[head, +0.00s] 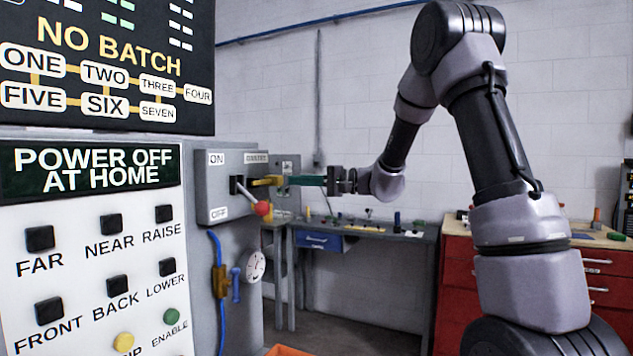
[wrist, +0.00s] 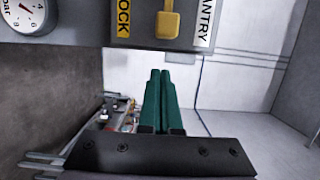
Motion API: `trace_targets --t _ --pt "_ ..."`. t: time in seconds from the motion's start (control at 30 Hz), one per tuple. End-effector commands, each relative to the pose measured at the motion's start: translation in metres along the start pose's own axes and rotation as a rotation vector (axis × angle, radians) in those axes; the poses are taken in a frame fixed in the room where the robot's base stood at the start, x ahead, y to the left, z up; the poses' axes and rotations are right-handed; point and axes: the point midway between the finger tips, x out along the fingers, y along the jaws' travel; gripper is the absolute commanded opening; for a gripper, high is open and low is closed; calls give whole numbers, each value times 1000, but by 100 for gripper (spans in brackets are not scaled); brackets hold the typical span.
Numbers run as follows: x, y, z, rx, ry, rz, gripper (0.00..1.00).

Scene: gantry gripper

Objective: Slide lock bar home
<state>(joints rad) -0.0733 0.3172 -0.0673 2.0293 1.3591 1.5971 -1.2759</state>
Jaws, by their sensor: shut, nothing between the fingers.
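The yellow lock bar (head: 267,181) sticks out from the right side of the grey switch box (head: 228,205), which has ON and OFF labels. In the wrist view the bar (wrist: 168,24) hangs at the top between a yellow label ending in "OCK" and a white label ending in "NTRY". My gripper (head: 289,180) has green fingers pointing left, close to the bar's end. In the wrist view the gripper (wrist: 160,72) is shut and empty, with its tips just below the bar in the picture.
A lever with a red knob (head: 262,208) sticks out from the box front. Below are a dial gauge (head: 255,265) and a blue hose (head: 217,265). A button panel (head: 95,250) stands at the left. A workbench (head: 370,230) and a red cabinet (head: 458,280) are behind.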

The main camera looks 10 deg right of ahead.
Motion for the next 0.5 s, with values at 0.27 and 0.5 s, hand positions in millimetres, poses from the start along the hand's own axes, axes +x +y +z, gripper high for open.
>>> trace_targets --t 0.27,0.5 --pt "5 -1 27 -1 1 -1 0" --pt "5 -1 29 -1 2 -1 0"
